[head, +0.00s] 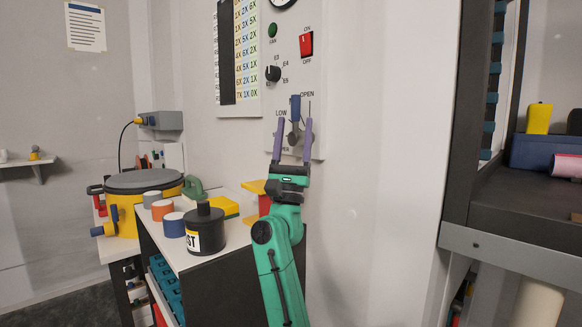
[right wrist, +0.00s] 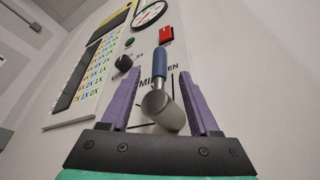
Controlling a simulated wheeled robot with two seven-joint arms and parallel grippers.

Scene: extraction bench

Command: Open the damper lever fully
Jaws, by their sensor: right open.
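The damper lever (head: 295,108) is on the white control panel on the wall, with a blue grip and a grey metal hub. It points up, between the LOW and OPEN markings in the head view. In the right wrist view the lever's blue grip (right wrist: 160,63) rises above the round hub. My right gripper (head: 293,140) is open, its two purple fingers pointing up on either side of the lever. In the right wrist view the gripper (right wrist: 156,100) has the hub between its fingers, with gaps visible on both sides. My left gripper is not in view.
The panel also carries a red ON/OFF switch (head: 306,44), a black knob (head: 272,73) and a green button (head: 272,30). A bench (head: 205,258) at left holds a black container (head: 204,230) and several small jars. A shelf unit (head: 510,200) stands at right.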

